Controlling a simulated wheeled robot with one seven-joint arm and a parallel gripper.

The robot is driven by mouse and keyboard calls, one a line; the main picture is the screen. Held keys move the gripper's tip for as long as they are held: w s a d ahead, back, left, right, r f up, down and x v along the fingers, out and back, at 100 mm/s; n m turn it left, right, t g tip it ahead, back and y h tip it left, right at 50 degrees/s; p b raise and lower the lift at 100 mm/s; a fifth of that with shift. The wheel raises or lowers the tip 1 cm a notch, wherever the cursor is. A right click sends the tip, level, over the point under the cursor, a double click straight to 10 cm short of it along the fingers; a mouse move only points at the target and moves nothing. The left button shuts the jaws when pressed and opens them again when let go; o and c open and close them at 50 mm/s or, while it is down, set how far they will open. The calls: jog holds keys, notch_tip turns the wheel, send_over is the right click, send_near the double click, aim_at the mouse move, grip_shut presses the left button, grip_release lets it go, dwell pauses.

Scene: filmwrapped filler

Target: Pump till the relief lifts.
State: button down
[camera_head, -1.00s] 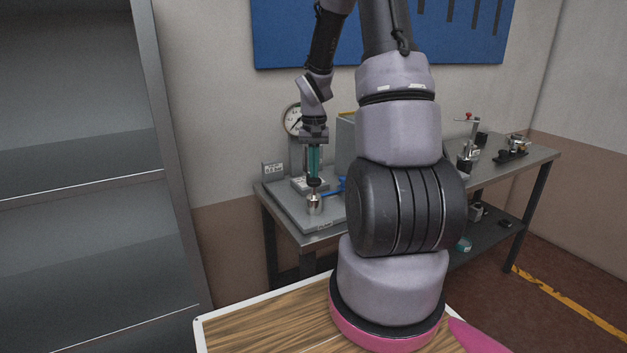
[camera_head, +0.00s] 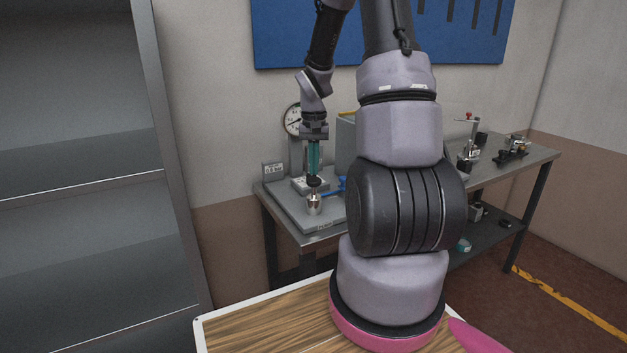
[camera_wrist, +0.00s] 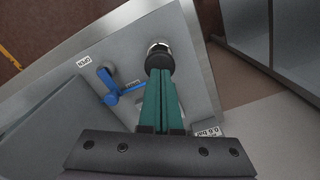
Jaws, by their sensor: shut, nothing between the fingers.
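My gripper (camera_head: 314,172) points straight down with its teal fingers together and nothing between them. In the wrist view its fingertips (camera_wrist: 160,76) lie over a black knob (camera_wrist: 159,61) atop a bright metal cylinder (camera_wrist: 156,46), seemingly the pump. In the head view the pump cylinder (camera_head: 314,206) stands upright on a grey bench-top rig, with the knob (camera_head: 314,182) just under the fingertips. I cannot tell whether they touch. A round white gauge (camera_head: 292,119) stands behind, partly hidden by my gripper. A blue valve handle (camera_wrist: 113,95) lies beside the pump, between small labels.
The rig stands on a grey workbench (camera_head: 322,239); its middle is hidden by my arm. Metal fittings (camera_head: 513,147) sit on its right end. A grey shelf unit (camera_head: 85,184) stands at left. A small sign plate (camera_head: 273,171) is left of the pump.

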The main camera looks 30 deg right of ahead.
aim_at(314, 179)
jog(key=shift+f, duration=0.1)
dwell(0.3)
dwell(1.2)
dwell(0.3)
dwell(1.3)
dwell(1.5)
dwell(0.4)
jog(key=shift+f, duration=2.1)
jog(key=shift+r, duration=2.2)
